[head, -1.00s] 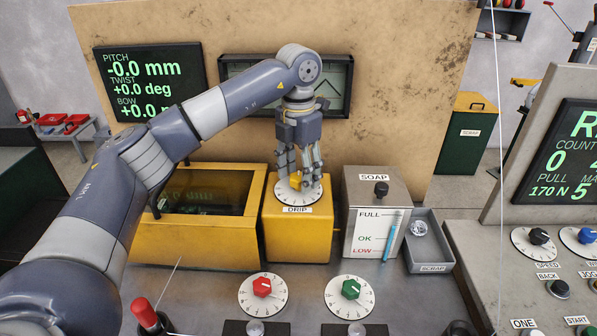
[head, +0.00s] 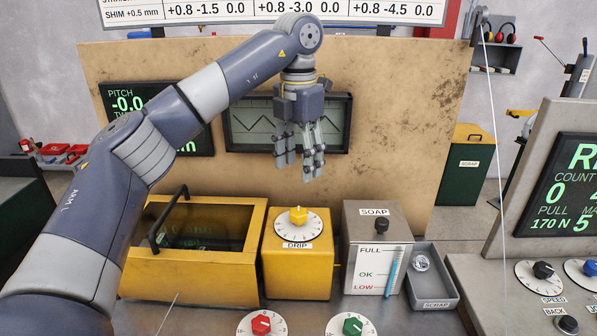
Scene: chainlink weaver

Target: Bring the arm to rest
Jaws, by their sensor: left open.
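My left gripper (head: 299,163) hangs with its fingers pointing down, open and empty. It is in the air above the yellow DRIP box (head: 297,268), in front of the dark waveform screen (head: 240,126). The yellow pointer knob (head: 298,215) on the DRIP dial (head: 291,229) stands clear below the fingertips, with a gap between them. My left arm reaches in from the left, over the yellow case, and covers part of the PITCH display (head: 124,103). My right gripper is not in view.
The yellow glass-lidded case (head: 192,275) with a black handle stands left of the DRIP box. The SOAP box (head: 372,262) and SCRAP tray (head: 434,289) stand to its right. Red (head: 261,324) and green (head: 352,326) knobs sit at the front. A wire hangs at right.

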